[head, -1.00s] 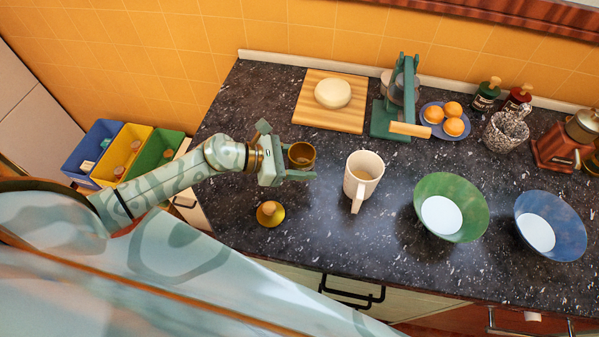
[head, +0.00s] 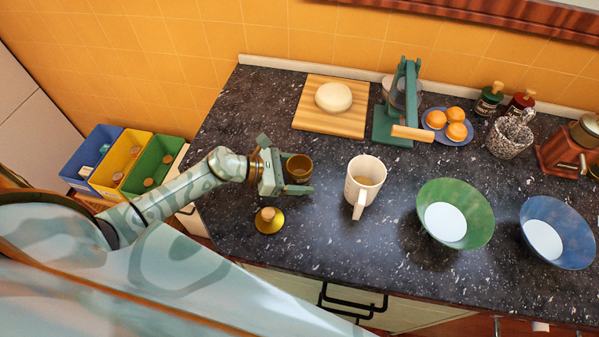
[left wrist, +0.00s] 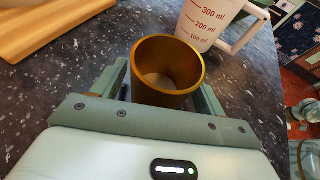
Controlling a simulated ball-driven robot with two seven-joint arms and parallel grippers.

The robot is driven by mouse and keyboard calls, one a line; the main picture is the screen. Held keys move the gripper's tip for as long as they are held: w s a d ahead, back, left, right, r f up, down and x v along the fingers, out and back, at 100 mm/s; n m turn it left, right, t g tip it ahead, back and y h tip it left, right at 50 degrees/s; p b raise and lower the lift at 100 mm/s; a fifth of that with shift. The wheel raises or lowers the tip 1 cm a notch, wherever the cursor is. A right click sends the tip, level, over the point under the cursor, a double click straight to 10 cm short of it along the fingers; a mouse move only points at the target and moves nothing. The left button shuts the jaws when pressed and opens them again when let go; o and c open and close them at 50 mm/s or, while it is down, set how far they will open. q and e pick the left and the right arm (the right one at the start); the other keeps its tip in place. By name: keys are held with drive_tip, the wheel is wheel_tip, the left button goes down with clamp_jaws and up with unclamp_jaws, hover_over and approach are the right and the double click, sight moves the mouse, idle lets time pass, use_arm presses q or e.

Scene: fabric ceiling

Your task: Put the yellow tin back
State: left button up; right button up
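The yellow tin (head: 299,169) is a small open brass-coloured cup at the left part of the dark counter. A yellow lid (head: 269,221) with a wooden knob lies on the counter, nearer the front edge.
A white measuring mug (head: 364,183) stands just right of the tin. A cutting board (head: 315,121) with pale dough lies behind. A green press (head: 394,125), a green bowl (head: 478,205) and a blue bowl (head: 575,232) are farther right. Coloured bins (head: 122,170) stand left, off the counter.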

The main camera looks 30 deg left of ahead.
use_arm(q)
drive_tip(key=v, duration=1.2)
drive_tip(key=shift+r, duration=0.15)
